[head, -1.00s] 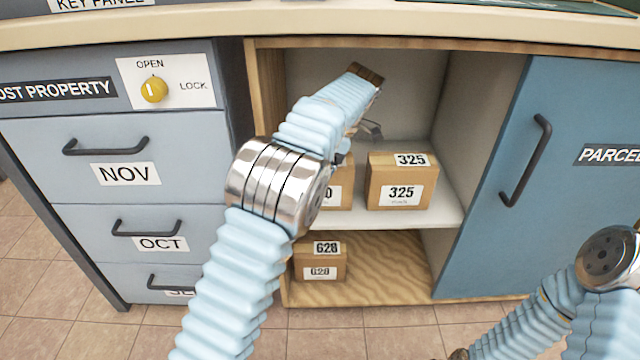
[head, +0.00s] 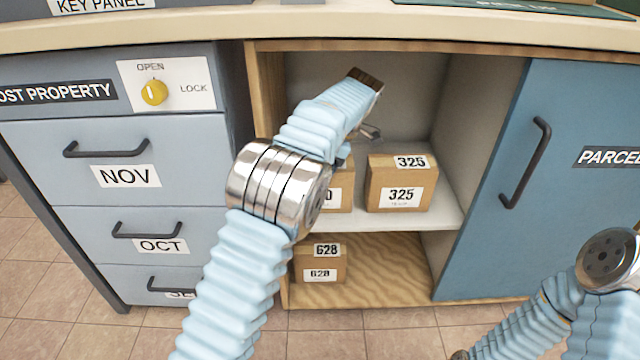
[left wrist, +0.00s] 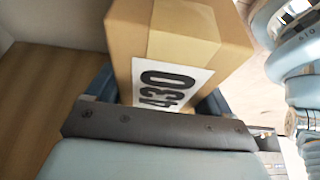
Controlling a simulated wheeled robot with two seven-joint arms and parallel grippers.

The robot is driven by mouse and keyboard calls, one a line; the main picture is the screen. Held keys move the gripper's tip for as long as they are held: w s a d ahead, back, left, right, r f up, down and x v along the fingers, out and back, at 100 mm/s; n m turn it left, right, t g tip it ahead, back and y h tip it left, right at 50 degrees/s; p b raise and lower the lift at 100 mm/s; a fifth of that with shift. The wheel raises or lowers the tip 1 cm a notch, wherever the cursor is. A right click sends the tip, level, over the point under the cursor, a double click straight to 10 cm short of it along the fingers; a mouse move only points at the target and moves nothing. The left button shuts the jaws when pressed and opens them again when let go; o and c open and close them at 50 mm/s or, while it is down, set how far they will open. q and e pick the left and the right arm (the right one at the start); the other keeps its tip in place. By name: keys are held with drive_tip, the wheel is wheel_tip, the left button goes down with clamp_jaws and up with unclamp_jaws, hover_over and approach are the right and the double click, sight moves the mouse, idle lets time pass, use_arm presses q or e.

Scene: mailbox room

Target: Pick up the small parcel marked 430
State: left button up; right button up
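The small parcel marked 430 (left wrist: 180,45) is a brown cardboard box with a white label, large in the left wrist view. In the head view only its right part (head: 345,190), with a "0" on the label, shows on the upper shelf behind my left arm. My left gripper (left wrist: 160,100) has dark blue fingers on both sides of this parcel. I cannot tell whether they press on it. In the head view the left gripper is mostly hidden behind the arm. My right gripper is out of view; only part of the right arm shows at lower right.
Parcel 325 (head: 400,182) stands right beside parcel 430 on the upper shelf (head: 442,214). Parcel 628 (head: 320,264) is on the wooden bottom shelf (head: 390,280). A blue door (head: 490,240) covers the cabinet's right side; drawers (head: 130,170) are at left. The countertop (head: 330,28) overhangs above.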

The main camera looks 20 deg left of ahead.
use_arm(q)
drive_tip(key=c, duration=0.7)
drive_tip(key=shift+c, duration=0.5)
drive_tip(key=shift+r, duration=0.1)
